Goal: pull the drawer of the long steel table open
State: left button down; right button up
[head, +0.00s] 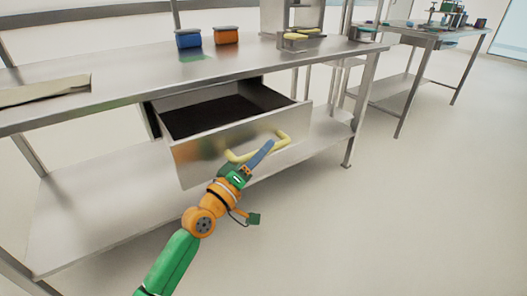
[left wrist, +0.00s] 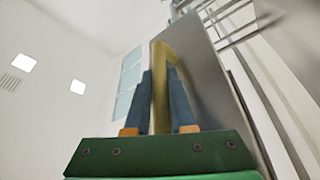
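The long steel table (head: 115,72) runs across the head view. Its drawer (head: 200,153) is pulled out, with the dark inside floor showing and no objects visible in it. A yellow bar handle (head: 282,139) is on the drawer front. My left gripper (head: 262,152) is at the handle; its blue fingers overlap it in the head view. In the left wrist view the yellow handle (left wrist: 160,85) stands between the two blue fingers, which press close on both sides. Part of the handle is hidden behind the gripper. My right gripper is in neither view.
A blue bin (head: 188,39) and an orange bin (head: 226,36) stand on the tabletop. A lower shelf (head: 100,205) lies under the drawer. A second table (head: 420,38) stands at the back right. The floor in front is clear.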

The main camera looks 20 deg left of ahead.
pick_arm(q)
jog(key=c, duration=0.8)
grip_release()
jog(key=shift+o, duration=0.2)
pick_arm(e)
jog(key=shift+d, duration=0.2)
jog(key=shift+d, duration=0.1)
pick_arm(q)
jog(key=shift+s+a+f, duration=0.15)
jog(key=shift+s, duration=0.2)
jog(key=v, duration=0.6)
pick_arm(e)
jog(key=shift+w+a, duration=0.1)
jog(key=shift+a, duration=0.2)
pick_arm(q)
jog(key=shift+s, duration=0.1)
